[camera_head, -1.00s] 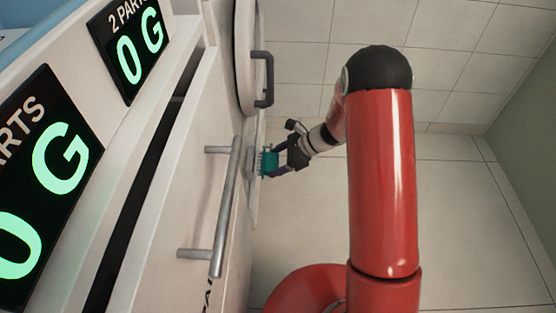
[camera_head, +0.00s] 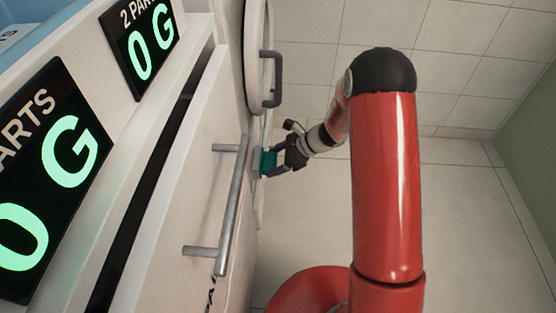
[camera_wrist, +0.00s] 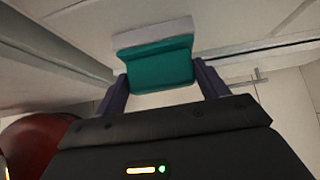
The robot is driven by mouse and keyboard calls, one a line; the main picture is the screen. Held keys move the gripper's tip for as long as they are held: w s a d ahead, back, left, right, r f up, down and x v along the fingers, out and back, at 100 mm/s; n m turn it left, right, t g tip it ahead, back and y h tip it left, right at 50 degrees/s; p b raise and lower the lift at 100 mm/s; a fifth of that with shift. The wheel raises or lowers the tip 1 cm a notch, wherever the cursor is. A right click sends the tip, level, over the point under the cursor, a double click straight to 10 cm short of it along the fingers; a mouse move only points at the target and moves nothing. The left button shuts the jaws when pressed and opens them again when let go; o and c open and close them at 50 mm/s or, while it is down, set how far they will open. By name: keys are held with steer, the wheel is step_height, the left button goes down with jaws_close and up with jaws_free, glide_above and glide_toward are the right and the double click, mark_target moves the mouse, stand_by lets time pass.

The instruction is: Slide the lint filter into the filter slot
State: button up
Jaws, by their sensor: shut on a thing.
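The lint filter (camera_head: 268,160) shows as a teal handle piece at the white front, beyond the long bar handle. My gripper (camera_head: 274,161) is shut on it, one dark finger on each side. In the wrist view the teal part of the filter (camera_wrist: 158,66) sits between the fingertips of my gripper (camera_wrist: 160,78). A pale block (camera_wrist: 155,36) borders its far edge; I cannot tell if this is part of the filter or the slot's rim. The slot opening is hidden, and how deep the filter sits cannot be told.
A long metal bar handle (camera_head: 233,205) stands out from the white front near my gripper. A round door with a dark handle (camera_head: 272,78) is just above. Two displays reading 0 G (camera_head: 146,42) are at the left. The tiled floor to the right is open.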

steer(key=o, duration=1.1)
steer(key=shift+a, duration=0.1)
steer(key=shift+p+v, duration=0.45)
steer(key=shift+v, duration=3.45)
